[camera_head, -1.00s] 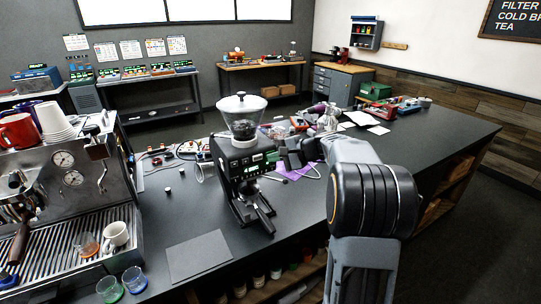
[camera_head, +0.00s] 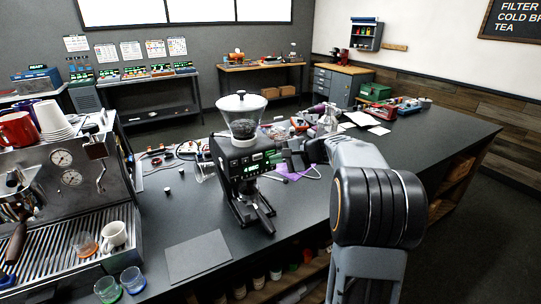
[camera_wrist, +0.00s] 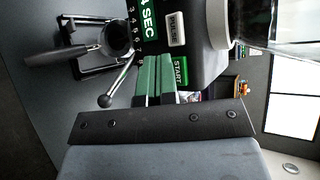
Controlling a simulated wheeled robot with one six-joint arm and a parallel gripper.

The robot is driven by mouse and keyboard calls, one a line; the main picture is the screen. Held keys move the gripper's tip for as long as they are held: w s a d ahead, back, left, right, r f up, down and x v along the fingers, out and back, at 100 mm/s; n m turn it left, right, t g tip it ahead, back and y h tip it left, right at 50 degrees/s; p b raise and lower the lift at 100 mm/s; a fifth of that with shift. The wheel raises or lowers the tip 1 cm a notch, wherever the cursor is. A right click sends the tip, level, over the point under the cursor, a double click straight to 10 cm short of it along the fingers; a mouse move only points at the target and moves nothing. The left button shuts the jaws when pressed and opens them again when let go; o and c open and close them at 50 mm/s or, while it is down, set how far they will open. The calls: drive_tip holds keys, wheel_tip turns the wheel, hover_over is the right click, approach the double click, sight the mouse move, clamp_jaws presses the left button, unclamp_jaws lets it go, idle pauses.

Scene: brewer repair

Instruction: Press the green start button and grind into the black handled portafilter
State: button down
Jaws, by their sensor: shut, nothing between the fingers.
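The black grinder (camera_head: 235,160) stands on the counter with a clear hopper of beans on top. The wrist view shows its lit seconds display (camera_wrist: 147,18), the white PULSE button (camera_wrist: 176,29) and the green START button (camera_wrist: 181,72). My gripper (camera_wrist: 157,66) is shut and empty, its green fingertips at the panel's edge beside START; I cannot tell if they touch it. The black handled portafilter (camera_wrist: 65,54) sits under the grinder's outlet, and its handle (camera_head: 262,216) points to the front in the head view. A ball-ended lever (camera_wrist: 106,99) lies close to my fingers.
The espresso machine (camera_head: 75,190) stands at the left, with glasses (camera_head: 133,279) near it. A dark mat (camera_head: 199,257) lies in front of the grinder. Tools and a purple cloth (camera_head: 291,172) lie behind my gripper. The counter's right side is mostly clear.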

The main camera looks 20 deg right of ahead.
drive_tip(key=shift+s+d+b, duration=0.15)
drive_tip(key=shift+s+b, duration=0.4)
drive_tip(key=shift+s, duration=0.7)
drive_tip(key=shift+s+d+b, duration=0.15)
drive_tip(key=shift+s+b, duration=0.4)
drive_tip(key=shift+s, duration=0.7)
drive_tip(key=s+a+f+n+g+h, duration=0.25)
drive_tip(key=s+f+g+h, duration=0.25)
drive_tip(key=s+f, duration=0.45)
drive_tip(key=s+a+n+h, duration=0.4)
drive_tip(key=s+a+n, duration=0.4)
drive_tip(key=s+n, duration=0.2)
drive_tip(key=shift+s+a+f+h, duration=0.2)
drive_tip(key=shift+f+h, duration=0.1)
drive_tip(key=shift+f, duration=0.1)
idle(1.1)
